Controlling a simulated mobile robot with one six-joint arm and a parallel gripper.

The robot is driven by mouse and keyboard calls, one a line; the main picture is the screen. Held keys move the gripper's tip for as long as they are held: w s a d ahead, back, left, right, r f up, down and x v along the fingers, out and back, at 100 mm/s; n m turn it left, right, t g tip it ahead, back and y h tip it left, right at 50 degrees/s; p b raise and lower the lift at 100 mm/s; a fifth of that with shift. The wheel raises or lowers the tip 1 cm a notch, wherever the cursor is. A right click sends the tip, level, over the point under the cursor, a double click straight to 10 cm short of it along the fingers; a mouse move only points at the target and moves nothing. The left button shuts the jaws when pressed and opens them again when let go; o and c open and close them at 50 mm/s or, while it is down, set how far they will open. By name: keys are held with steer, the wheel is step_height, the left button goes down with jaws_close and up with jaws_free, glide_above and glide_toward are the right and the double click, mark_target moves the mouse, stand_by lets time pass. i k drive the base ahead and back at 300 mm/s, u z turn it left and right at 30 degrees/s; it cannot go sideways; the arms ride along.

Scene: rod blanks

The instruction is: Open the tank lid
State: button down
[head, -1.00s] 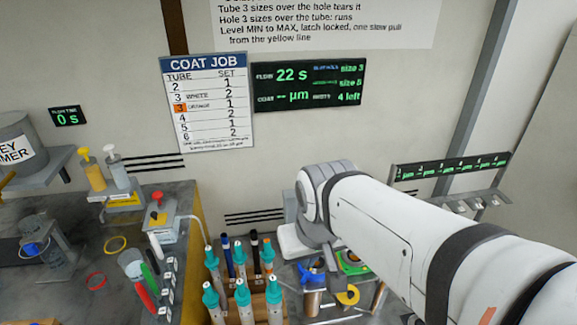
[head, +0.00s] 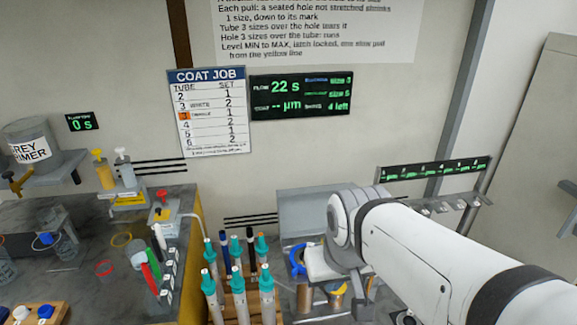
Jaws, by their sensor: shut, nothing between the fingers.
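A flat grey panel (head: 312,208) stands upright behind my wrist, at the back of the bench. It looks like the raised tank lid, but my arm covers its lower right part, and I cannot tell its hinge. My gripper (head: 328,266) is just in front of and below the panel. Its body is pale, its fingertips are hard to make out, and it appears shut and empty. I cannot tell whether it touches the panel. The tank itself is mostly hidden by my wrist and arm.
Several teal-capped tubes (head: 238,284) stand in a rack left of my gripper. A blue ring (head: 297,259) and a metal cup (head: 305,298) are close beside it. A grey primer pot (head: 30,146) is at far left. A gauge strip (head: 434,169) is on the wall at right.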

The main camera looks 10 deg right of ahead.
mark_target(301, 211)
steer(key=u, duration=0.05)
steer(key=i, duration=1)
steer(key=z, duration=0.05)
